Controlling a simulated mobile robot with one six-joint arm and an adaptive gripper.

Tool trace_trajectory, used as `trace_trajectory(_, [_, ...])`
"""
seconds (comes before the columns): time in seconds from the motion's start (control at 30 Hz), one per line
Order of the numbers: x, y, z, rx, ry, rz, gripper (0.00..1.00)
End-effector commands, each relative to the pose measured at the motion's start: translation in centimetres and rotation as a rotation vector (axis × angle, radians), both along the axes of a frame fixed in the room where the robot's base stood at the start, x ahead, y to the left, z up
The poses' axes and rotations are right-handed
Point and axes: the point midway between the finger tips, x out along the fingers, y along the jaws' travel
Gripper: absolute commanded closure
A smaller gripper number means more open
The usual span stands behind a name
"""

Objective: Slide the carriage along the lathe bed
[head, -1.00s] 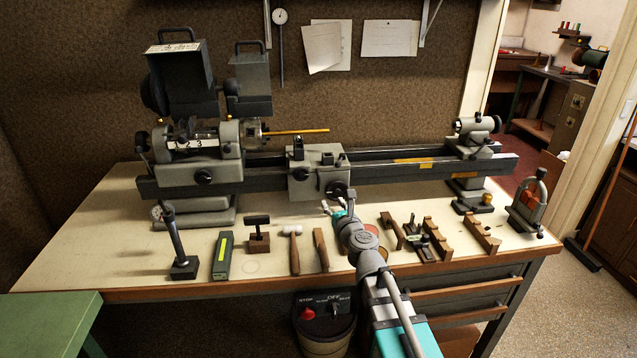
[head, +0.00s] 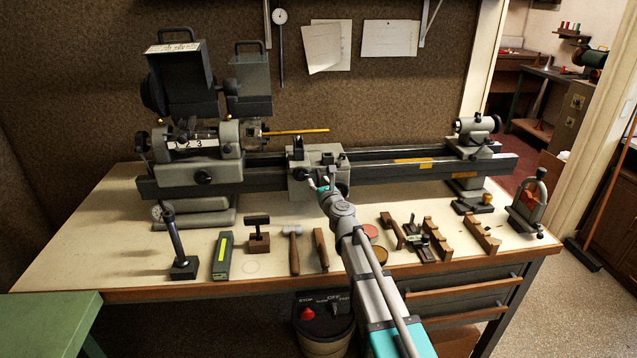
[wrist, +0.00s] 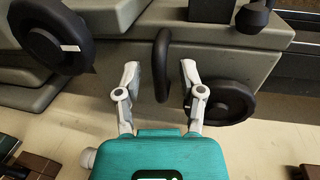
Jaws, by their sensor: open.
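The carriage (head: 311,163) is a grey block on the dark lathe bed (head: 385,166), right of the headstock. In the wrist view the grey carriage front (wrist: 208,60) carries an upright dark handle (wrist: 162,66) and a dark handwheel (wrist: 222,103) to its right. My gripper (head: 320,184) is at the carriage front in the head view and hides part of it. In the wrist view my gripper (wrist: 160,70) is open, its fingertips on either side of the handle with gaps showing. I cannot tell whether the handle is deep between the fingers.
The headstock (head: 205,172) stands left and the tailstock (head: 477,136) stands at the bed's right end. A hammer (head: 294,250), wooden blocks (head: 436,238) and other tools lie along the front of the bench. The bed right of the carriage is clear up to the tailstock.

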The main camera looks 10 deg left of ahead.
Motion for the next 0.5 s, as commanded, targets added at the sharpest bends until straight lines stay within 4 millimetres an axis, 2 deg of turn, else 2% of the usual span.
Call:
trace_trajectory(0.4, [0.38, 0.22, 0.0, 0.0, 0.0, 0.0, 0.49])
trace_trajectory(0.5, [0.38, 0.22, 0.0, 0.0, 0.0, 0.0, 0.67])
